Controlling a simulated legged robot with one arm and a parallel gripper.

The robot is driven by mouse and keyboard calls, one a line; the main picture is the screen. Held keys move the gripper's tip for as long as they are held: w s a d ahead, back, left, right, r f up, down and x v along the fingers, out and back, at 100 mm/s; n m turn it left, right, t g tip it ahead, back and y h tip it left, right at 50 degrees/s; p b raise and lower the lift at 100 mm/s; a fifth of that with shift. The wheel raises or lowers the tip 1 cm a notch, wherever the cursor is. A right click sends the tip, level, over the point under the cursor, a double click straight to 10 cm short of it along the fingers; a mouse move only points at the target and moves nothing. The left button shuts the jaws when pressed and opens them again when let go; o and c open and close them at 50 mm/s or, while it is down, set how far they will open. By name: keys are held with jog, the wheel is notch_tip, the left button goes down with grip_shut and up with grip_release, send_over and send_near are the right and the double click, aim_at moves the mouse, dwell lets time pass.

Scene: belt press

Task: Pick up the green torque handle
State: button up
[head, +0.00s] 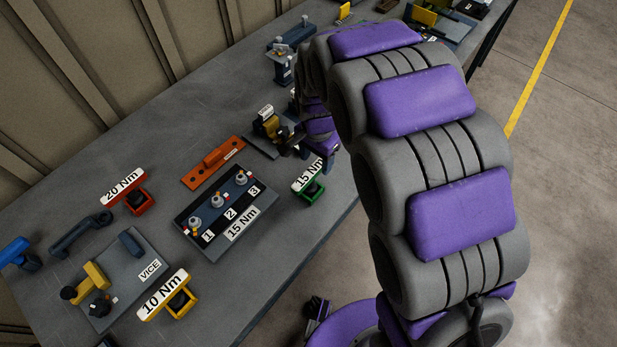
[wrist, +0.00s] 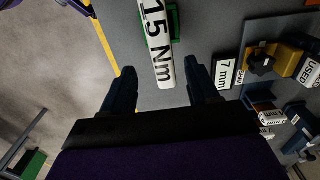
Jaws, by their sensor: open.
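The green torque handle (head: 314,191) stands near the front edge of the bench, with a white "15 Nm" label on top. In the wrist view its label (wrist: 157,40) runs lengthwise between the lines of my two fingers, with green parts (wrist: 175,27) showing beside it. My gripper (wrist: 160,72) is open and empty, with one finger on each side of the label's lower end. In the head view my gripper (head: 322,143) is just behind the handle and partly hidden by my arm. I cannot tell the exact height gap.
A dark block (head: 226,221) with numbered posts and a "15 Nm" label is left of the handle. The red "20 Nm" handle (head: 137,201) and yellow "10 Nm" handle (head: 178,301) stand farther left. A yellow fixture (wrist: 262,62) is right of my fingers in the wrist view.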

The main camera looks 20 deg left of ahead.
aim_at(314, 166)
jog(key=f+b, duration=0.1)
jog(key=f, duration=0.4)
jog(key=shift+w+a+f+b, duration=0.15)
jog(key=shift+w+a+b, duration=0.05)
jog(key=shift+b, duration=0.2)
jog(key=shift+a, duration=0.1)
jog(key=shift+c, duration=0.4)
grip_shut()
